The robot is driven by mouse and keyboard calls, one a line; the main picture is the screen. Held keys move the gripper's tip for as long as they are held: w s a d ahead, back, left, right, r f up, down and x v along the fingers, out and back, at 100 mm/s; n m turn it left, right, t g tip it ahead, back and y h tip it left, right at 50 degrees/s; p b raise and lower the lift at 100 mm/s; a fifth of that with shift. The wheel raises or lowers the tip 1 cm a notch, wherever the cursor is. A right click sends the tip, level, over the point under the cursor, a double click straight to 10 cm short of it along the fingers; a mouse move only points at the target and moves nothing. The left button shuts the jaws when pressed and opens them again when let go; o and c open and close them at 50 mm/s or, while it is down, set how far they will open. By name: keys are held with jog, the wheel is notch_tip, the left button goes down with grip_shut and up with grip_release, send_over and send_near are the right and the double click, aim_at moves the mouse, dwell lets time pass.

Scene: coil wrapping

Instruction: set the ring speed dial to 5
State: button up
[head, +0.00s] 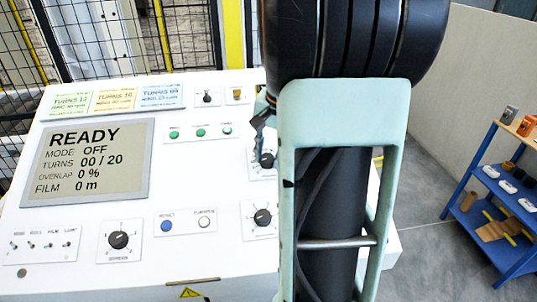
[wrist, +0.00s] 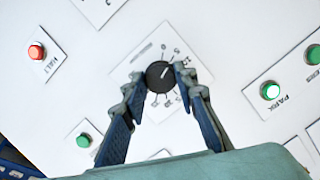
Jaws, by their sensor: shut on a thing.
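My gripper (wrist: 160,78) is shut on a round black dial (wrist: 160,74) in the wrist view, one finger on each side of it. In the head view the gripper (head: 262,138) reaches down to this dial (head: 267,160) on the white sloped panel, and my arm hides much of the plate's right side. I cannot read the dial's label or its setting.
The display (head: 88,160) reads READY, MODE OFF, TURNS 00/20. Another black dial (head: 263,216) is just below, and a third (head: 118,239) at lower left. Green buttons (head: 200,132) lie to the left. A red button (wrist: 36,51) and a green PARK button (wrist: 270,91) flank the gripper.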

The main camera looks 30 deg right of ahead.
jog(key=o, duration=1.2)
jog(key=shift+c, duration=0.2)
jog(key=v, duration=1.2)
